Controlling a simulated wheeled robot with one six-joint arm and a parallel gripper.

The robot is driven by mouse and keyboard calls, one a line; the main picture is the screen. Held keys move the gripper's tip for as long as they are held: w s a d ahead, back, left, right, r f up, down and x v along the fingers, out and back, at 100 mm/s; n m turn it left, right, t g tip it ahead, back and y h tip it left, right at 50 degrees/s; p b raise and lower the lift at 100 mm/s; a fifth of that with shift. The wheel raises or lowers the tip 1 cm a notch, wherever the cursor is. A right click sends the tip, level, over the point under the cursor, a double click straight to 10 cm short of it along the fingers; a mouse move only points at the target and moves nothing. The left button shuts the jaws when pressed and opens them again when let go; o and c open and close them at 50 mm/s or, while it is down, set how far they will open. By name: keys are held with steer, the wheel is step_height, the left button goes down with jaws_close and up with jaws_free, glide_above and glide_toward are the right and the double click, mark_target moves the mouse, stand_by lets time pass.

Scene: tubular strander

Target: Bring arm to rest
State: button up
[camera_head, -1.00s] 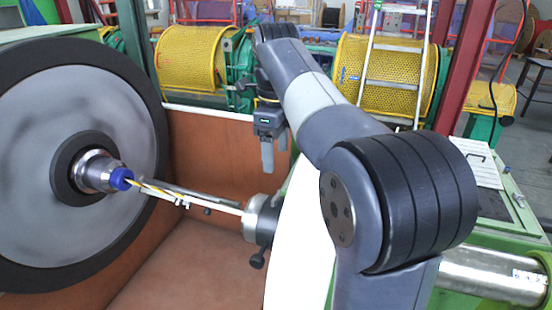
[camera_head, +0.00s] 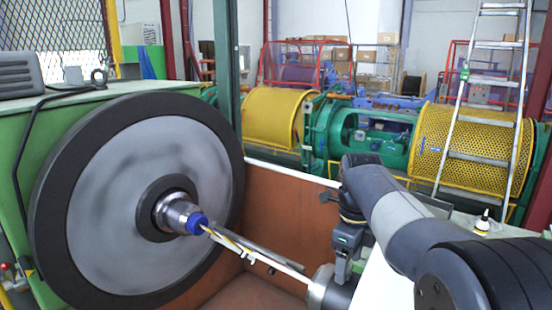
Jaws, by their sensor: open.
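My gripper (camera_head: 342,272) hangs from the folded arm at the right of the head view, its fingers pointing down. It holds nothing that I can see, and the gap between its fingers is hard to make out. It shows just above and behind the metal fitting (camera_head: 322,288) at the rod's right end. The white rod (camera_head: 285,268) runs from there to the blue collar (camera_head: 197,224) on the hub of the large grey disc (camera_head: 100,215).
An orange-brown panel (camera_head: 280,190) stands behind the rod. Yellow perforated drums (camera_head: 465,142) and a ladder (camera_head: 475,117) are in the background. A small bottle (camera_head: 483,222) stands at the right. A green housing (camera_head: 75,115) is at the left.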

steer(key=shift+f, duration=0.6)
steer(key=shift+r+n+b, duration=0.15)
steer(key=shift+n+b, duration=0.3)
steer(key=shift+n, duration=0.25)
steer(key=shift+r+m+p, duration=0.1)
steer(key=shift+m+p, duration=0.2)
